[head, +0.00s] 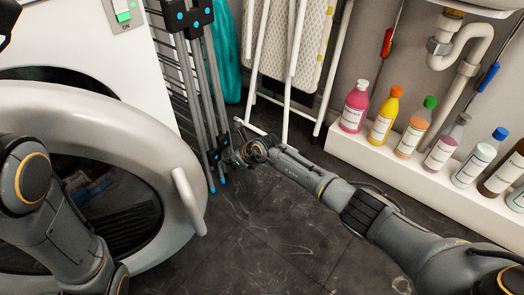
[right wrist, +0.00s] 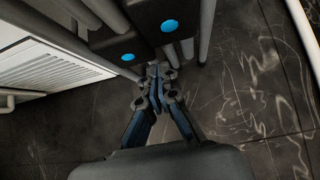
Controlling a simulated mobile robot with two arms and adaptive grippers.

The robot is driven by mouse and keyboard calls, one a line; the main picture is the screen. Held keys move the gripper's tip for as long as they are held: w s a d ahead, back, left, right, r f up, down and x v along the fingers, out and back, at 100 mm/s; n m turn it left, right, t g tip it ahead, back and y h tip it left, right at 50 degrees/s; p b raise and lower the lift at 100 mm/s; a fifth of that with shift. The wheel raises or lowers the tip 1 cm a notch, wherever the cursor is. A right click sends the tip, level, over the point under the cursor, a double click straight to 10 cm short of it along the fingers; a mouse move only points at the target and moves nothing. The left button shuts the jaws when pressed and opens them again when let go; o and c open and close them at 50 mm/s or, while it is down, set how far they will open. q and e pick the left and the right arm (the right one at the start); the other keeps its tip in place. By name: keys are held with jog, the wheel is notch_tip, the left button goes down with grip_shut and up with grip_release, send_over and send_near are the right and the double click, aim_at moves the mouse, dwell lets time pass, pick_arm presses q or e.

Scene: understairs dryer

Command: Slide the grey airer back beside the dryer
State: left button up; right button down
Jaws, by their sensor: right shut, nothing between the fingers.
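The grey airer (head: 208,95) stands folded and upright by the right side of the white dryer (head: 165,150), with grey tubes, black joints and blue dots. My right gripper (head: 236,158) is low beside the airer's lower legs, on their right in the head view. In the right wrist view the airer's black joint blocks (right wrist: 180,18) and tubes are just beyond the fingertips (right wrist: 157,72). The fingers are shut with nothing between them; whether they touch a tube I cannot tell. My left arm shows at the left, but its gripper is out of view.
The dryer's round door (head: 188,160) stands out at the left with a light handle. A white-framed ironing board (head: 300,45) and teal cloth (head: 226,50) are behind the airer. Several bottles stand on a white ledge (head: 390,160) at right. Dark tiled floor (head: 270,235) is clear in front.

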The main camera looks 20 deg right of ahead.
jog(key=v, duration=1.1)
jog(key=shift+s, duration=0.15)
jog(key=shift+r, duration=0.1)
